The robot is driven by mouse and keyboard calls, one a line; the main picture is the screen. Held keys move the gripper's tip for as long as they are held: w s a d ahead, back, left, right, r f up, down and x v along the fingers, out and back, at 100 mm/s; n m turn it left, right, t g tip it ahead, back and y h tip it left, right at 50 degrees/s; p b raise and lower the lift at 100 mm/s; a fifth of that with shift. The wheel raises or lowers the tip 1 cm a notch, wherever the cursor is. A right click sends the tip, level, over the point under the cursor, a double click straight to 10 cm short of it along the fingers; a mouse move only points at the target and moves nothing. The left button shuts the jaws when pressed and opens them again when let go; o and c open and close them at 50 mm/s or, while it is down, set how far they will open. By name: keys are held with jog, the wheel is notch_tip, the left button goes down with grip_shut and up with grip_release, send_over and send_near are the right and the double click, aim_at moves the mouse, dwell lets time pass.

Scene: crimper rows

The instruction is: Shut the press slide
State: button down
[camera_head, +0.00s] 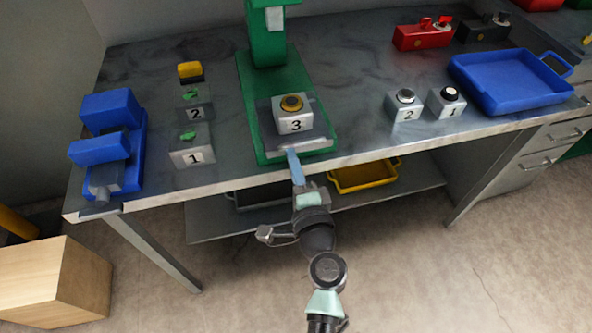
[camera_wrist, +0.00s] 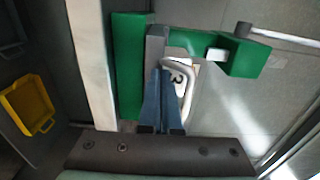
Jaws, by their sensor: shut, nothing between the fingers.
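The green press (camera_head: 268,40) stands on the bench, its column at the back and its base running to the front edge. Its grey slide (camera_head: 318,143) lies on the base in front of the column and carries a grey block marked 3 (camera_head: 296,122) with a yellow-black top. My gripper (camera_head: 292,153) is shut and empty, its blue fingertips at the slide's front edge. In the wrist view the fingers (camera_wrist: 163,73) overlap the slide's grey front bar (camera_wrist: 155,45), beside the block (camera_wrist: 181,78); I cannot tell whether they touch it.
Left are a blue machine (camera_head: 112,108) and blocks marked 1 (camera_head: 192,157) and 2 (camera_head: 195,112). Right are button boxes marked 2 (camera_head: 404,112) and 1 (camera_head: 446,109) and a blue tray (camera_head: 482,106). A yellow tray (camera_head: 365,184) sits on the shelf below.

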jog(key=b+x, duration=0.3)
jog(key=x, duration=0.7)
jog(key=shift+w+a, duration=0.1)
jog(key=shift+w, duration=0.2)
jog(key=shift+s, duration=0.15)
